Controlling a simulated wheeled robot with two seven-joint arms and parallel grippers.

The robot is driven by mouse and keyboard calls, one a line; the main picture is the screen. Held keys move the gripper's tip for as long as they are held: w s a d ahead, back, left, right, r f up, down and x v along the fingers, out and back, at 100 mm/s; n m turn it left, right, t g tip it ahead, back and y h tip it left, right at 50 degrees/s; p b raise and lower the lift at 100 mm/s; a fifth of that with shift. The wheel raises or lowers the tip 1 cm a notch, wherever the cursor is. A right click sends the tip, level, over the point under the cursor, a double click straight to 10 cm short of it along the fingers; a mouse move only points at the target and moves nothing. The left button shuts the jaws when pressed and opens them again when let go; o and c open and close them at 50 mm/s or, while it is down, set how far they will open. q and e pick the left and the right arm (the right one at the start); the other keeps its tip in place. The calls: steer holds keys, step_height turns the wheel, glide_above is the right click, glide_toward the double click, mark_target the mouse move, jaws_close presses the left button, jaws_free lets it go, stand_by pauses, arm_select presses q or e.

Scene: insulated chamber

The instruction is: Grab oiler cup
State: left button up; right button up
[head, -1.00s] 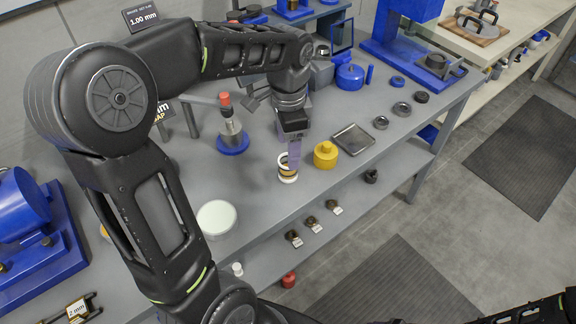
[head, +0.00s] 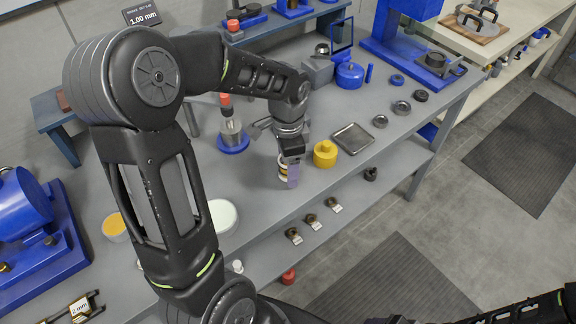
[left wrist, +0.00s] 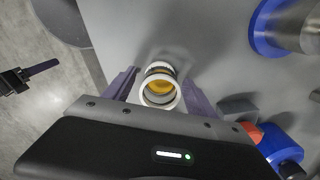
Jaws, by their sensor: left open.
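The oiler cup, a small cup with a white rim and an amber inside, stands on the grey bench. It shows in the head view (head: 282,171), partly hidden by my gripper, and from above in the left wrist view (left wrist: 159,93). My left gripper (head: 288,178) is lowered over it, with its purple fingers open on either side of the cup in the left wrist view (left wrist: 160,88). I cannot tell whether either finger touches it. What seems to be my right gripper (left wrist: 35,72) is at the left of the wrist view, away from the bench.
A yellow knobbed pot (head: 325,154) stands just right of the cup, with a metal tray (head: 352,139) beyond. A blue-based spindle (head: 232,142) is to the left. A white round dish (head: 222,215) lies nearer, partly behind my arm. A lower shelf (head: 330,232) runs below the bench edge.

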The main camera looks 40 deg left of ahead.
arm_select(q)
steer(key=shift+f, duration=0.1)
steer(key=shift+c, duration=0.5)
jaws_close()
stand_by(0.6)
